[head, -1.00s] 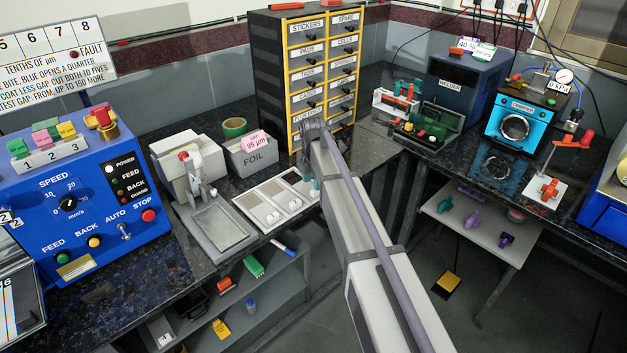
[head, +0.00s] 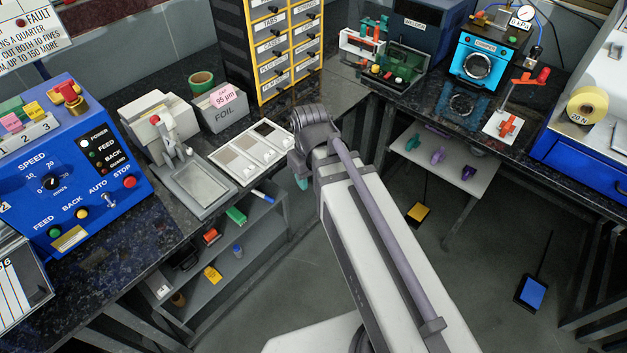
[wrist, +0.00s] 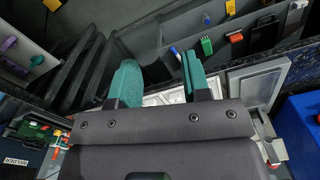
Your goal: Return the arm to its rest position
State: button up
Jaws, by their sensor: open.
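My arm (head: 365,215) reaches up from the bottom of the head view, folded at the wrist beside the counter edge. My gripper shows there only as a small teal fingertip (head: 302,183) beneath the wrist, in front of the counter edge. In the wrist view my gripper (wrist: 158,80) has its two teal fingers apart, with nothing held between them. The white tray with square pads (head: 252,152) lies on the counter just left of the wrist.
The dark counter (head: 130,245) carries the blue machine (head: 75,165), the grey press (head: 190,185) and the foil box (head: 222,110). Below is a shelf unit (head: 235,265) with small items. A side table (head: 450,170) stands right. Open floor (head: 470,270) lies right of my arm.

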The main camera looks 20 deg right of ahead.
jog(key=s+m, duration=0.3)
jog(key=shift+s, duration=0.15)
dwell(1.1)
